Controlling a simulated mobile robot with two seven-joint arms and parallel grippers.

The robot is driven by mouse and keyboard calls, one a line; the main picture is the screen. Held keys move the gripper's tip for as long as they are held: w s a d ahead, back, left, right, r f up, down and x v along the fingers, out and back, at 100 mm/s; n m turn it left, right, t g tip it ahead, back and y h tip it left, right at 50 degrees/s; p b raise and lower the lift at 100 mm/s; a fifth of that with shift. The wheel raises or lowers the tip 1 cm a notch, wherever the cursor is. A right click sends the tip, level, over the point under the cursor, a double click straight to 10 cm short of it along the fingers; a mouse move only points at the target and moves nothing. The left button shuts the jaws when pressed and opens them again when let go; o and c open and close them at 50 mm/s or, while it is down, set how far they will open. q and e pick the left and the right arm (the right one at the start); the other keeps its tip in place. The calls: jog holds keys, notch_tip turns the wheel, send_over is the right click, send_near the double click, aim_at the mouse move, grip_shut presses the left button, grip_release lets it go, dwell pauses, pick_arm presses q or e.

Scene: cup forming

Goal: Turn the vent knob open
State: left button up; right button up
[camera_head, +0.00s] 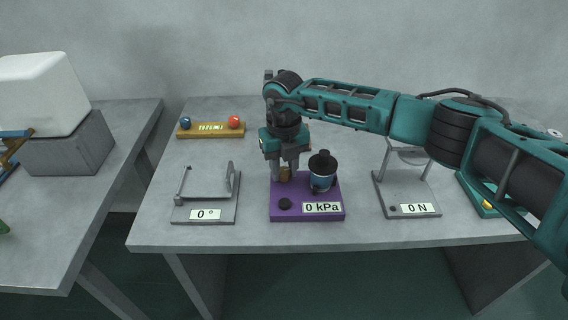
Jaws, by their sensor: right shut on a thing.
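A purple base (308,212) stands on the middle table with a display reading 0 kPa. A blue cup-like vessel with a black top (322,171) stands on its right part. A black round knob (285,203) sits at its front left. My right gripper (285,173) points down over the back left of the base. It is shut on a small brass-coloured knob (285,174), partly hidden between its fingers. I cannot tell the knob's angle. My left gripper is out of view.
A grey fixture (207,213) reading 0 ° stands to the left, and another (408,210) reading 0 N to the right. A yellow bar (211,130) with a blue and a red ball lies behind. My right arm spans the right side.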

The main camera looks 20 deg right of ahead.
aim_at(284, 170)
jog(key=shift+r+m+p, duration=0.1)
jog(key=shift+m+p, duration=0.45)
jog(key=shift+m, duration=1.15)
jog(key=o, duration=1)
jog(key=shift+o, duration=0.2)
notch_tip(284, 170, up, 13)
